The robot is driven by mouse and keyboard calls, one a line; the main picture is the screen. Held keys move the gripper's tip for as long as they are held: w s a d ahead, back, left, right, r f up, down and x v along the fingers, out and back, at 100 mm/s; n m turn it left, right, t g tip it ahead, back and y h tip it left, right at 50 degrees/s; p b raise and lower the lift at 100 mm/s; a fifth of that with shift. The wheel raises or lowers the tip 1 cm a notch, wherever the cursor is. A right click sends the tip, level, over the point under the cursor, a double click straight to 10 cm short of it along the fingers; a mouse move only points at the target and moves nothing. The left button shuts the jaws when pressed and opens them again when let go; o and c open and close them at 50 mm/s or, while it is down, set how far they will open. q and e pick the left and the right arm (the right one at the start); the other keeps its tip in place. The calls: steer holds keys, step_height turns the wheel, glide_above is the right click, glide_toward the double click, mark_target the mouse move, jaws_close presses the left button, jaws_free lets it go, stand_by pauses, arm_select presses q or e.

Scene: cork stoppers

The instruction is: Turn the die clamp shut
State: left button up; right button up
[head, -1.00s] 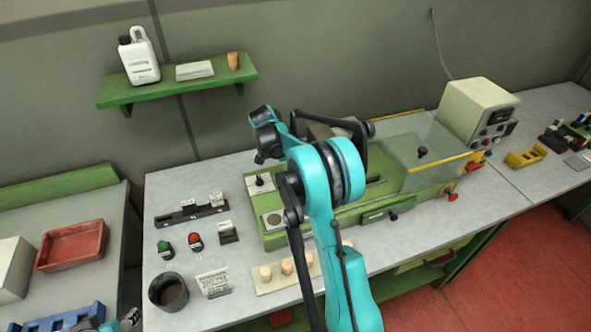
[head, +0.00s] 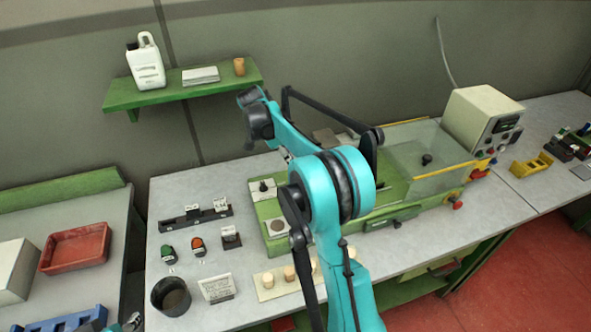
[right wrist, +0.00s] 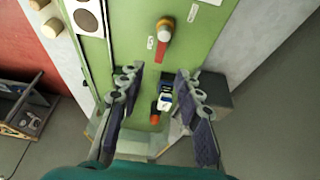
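The die clamp looks to be the round knob with an orange collar and red lever (right wrist: 163,35) on the green machine bed. In the right wrist view its lever points down the picture, with small white labels beside it. My right gripper (right wrist: 160,75) is open and empty over the bed, its fingers below the lever in the picture and apart from it. In the head view my right arm hides this gripper and the clamp. A small part of what looks like my left gripper (head: 131,322) shows at the bottom left edge; its fingers are not clear.
Small corks (head: 267,279) stand in front. A dark cup (head: 170,297) and sign (head: 217,287) stand left. Below my open fingers are a blue-white part and an orange knob (right wrist: 155,117).

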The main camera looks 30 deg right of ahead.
steer(key=shift+v, duration=1.4)
steer(key=s+a+r+n+t+y+b, duration=0.2)
steer(key=s+a+n+t+b, duration=0.15)
steer(key=s+a+n, duration=0.75)
steer(key=s+a+f+n+t, duration=0.1)
steer(key=s+a+f+n, duration=0.1)
steer(key=s, duration=0.3)
steer(key=s+a+f+n+t+y+b, duration=0.1)
steer(key=s+a+f+n+t, duration=0.1)
steer(key=s+a+f+n, duration=0.1)
steer(key=s+a+f+n+t+y, duration=0.1)
steer(key=s+a+f+n, duration=0.1)
steer(key=s+f+n, duration=0.2)
steer(key=s, duration=0.3)
steer(key=shift+a+n+t, duration=0.35)
steer(key=shift+n, duration=0.05)
